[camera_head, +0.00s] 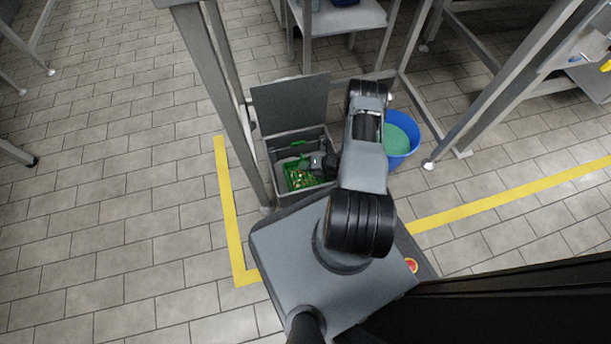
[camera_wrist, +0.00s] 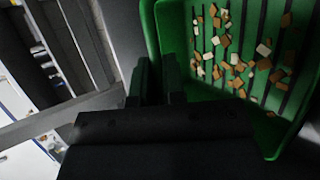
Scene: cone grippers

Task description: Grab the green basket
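The green basket (camera_head: 300,177) sits inside an open grey bin in the head view. In the wrist view the green basket (camera_wrist: 215,92) fills the upper right, with brown and whitish pieces in it. My gripper (camera_head: 318,165) is low at the basket's right side in the head view. In the wrist view the two dark fingers of my gripper (camera_wrist: 157,82) stand a little apart, one on each side of the basket's near left wall. Whether they press on the wall cannot be told. My gripper's dark body hides part of the basket.
The grey bin (camera_head: 272,172) has its lid (camera_head: 290,104) raised at the back. A blue tub (camera_head: 407,153) with green contents stands right of my arm. Metal frame legs (camera_head: 213,85) rise close by on both sides. Open tiled floor (camera_head: 110,190) lies to the left.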

